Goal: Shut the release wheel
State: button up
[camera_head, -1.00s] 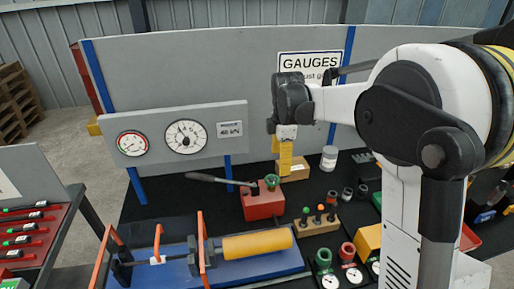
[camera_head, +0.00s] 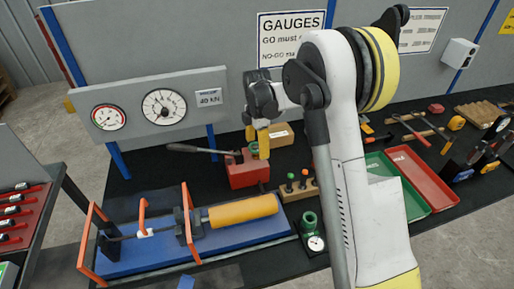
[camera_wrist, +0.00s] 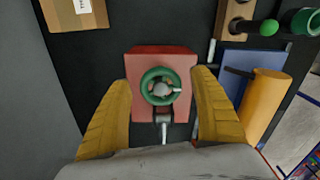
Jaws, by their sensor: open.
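The release wheel is a small green ring with spokes (camera_wrist: 160,86) on top of a red block (camera_wrist: 162,58). In the wrist view it lies between my two yellow fingers, apart from both. My gripper (camera_wrist: 161,115) is open and empty, pointing down over the block. In the head view my gripper (camera_head: 257,140) hangs above and beside the red block (camera_head: 246,171). The green wheel is mostly hidden there behind the fingers. A grey lever (camera_head: 200,149) runs left from the block.
A blue jig (camera_head: 120,262) with orange hoops and a yellow cylinder (camera_head: 243,211) stands in front of the block. Pegs in a wooden holder (camera_head: 298,187) and a cardboard box (camera_head: 277,136) are close by. A gauge panel (camera_head: 150,112) stands behind.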

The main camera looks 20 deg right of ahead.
jog(key=shift+f, duration=0.1)
jog(key=c, duration=1.2)
